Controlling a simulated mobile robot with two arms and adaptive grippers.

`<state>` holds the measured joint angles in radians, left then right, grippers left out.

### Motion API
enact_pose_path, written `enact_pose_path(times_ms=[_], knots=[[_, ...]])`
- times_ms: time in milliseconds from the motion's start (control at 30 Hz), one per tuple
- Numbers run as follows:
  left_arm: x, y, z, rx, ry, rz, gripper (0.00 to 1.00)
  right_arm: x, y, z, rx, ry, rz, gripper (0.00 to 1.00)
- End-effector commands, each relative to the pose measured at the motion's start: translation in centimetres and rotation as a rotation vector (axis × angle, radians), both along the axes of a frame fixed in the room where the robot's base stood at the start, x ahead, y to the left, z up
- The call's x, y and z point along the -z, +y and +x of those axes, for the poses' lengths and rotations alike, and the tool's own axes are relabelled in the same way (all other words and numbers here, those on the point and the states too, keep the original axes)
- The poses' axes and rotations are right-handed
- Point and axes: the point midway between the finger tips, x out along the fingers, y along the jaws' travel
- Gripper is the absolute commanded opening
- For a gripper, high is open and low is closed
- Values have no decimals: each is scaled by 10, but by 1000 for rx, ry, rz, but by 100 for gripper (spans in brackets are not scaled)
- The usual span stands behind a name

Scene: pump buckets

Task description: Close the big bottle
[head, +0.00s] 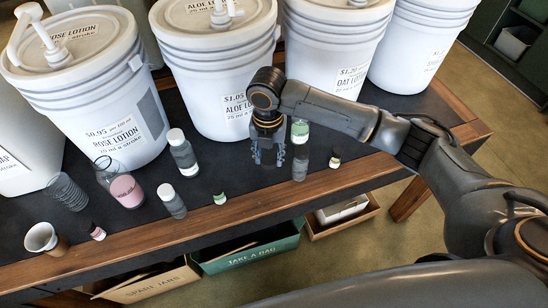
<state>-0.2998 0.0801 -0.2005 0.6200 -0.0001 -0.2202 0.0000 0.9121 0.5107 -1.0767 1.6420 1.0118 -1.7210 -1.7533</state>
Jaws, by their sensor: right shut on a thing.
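My right gripper (268,158) points down over the dark table top, in front of the aloe lotion bucket. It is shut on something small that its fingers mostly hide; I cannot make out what. Just right of it stands a tall clear bottle (300,165), green in its upper part. Two more bottles with white caps, one farther back (183,155) and one nearer (173,203), stand to the left of the gripper. I cannot tell for sure which bottle is the big one. My left gripper is not in view.
Several white pump buckets line the back, including rose lotion (100,110) and oat lotion (335,60). A jar with pink lotion (126,190), clear stacked cups (67,192), a paper cup (45,238) and small bottles (220,198) stand in front. The table's wooden front edge (250,218) is near.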

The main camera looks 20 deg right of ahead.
Motion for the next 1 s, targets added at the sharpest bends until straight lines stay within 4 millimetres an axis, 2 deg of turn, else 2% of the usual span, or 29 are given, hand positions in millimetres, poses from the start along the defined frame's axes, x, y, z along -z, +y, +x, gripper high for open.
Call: enact_pose_path(times_ms=[33,133,300,500,667,1000], knots=[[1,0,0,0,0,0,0,-14,9,-6,-6,-6,4,28],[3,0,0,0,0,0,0,-34,26,-20,-8,-5,3,28],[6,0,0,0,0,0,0,-51,57,-47,-6,-4,3,28],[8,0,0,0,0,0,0,-64,80,-66,-3,-1,0,28],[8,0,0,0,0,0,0,-69,87,-72,0,-1,0,28],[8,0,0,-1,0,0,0,-69,88,-73,1,-1,0,28]])
